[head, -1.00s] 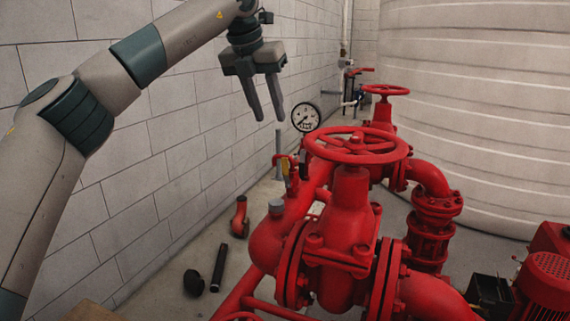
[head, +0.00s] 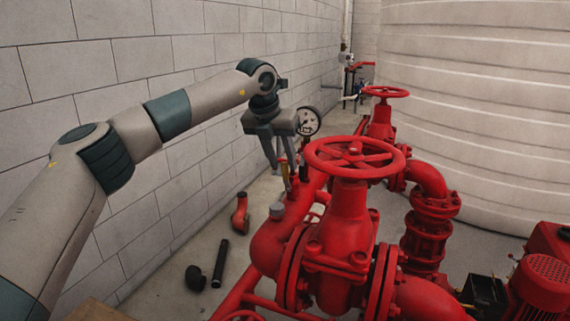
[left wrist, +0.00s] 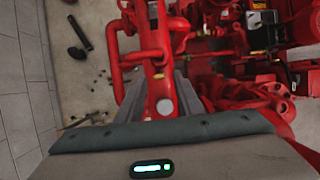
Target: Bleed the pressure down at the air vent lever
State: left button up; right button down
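My left gripper (head: 281,166) points down over the small vent fittings on the red pipework, just below the pressure gauge (head: 308,121). A small yellow lever-like part (head: 286,178) shows at its fingertips; I cannot tell whether they touch it. In the left wrist view the two grey fingers of the left gripper (left wrist: 162,88) stand apart on either side of a red pipe. A yellow spot (left wrist: 158,76) and a round grey cap (left wrist: 165,107) show between them. The gripper hides part of the fittings. My right gripper is not in view.
A large red handwheel (head: 355,157) on a valve stands right of the gripper. A block wall (head: 150,120) is at the left. A black pipe (head: 220,263) and a black elbow (head: 195,278) lie on the floor. A big pale tank (head: 480,110) fills the back right.

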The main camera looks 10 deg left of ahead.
aim_at(284, 166)
pick_arm(q)
jog(key=shift+p+x, duration=0.4)
jog(key=shift+x, duration=1.45)
grip_shut()
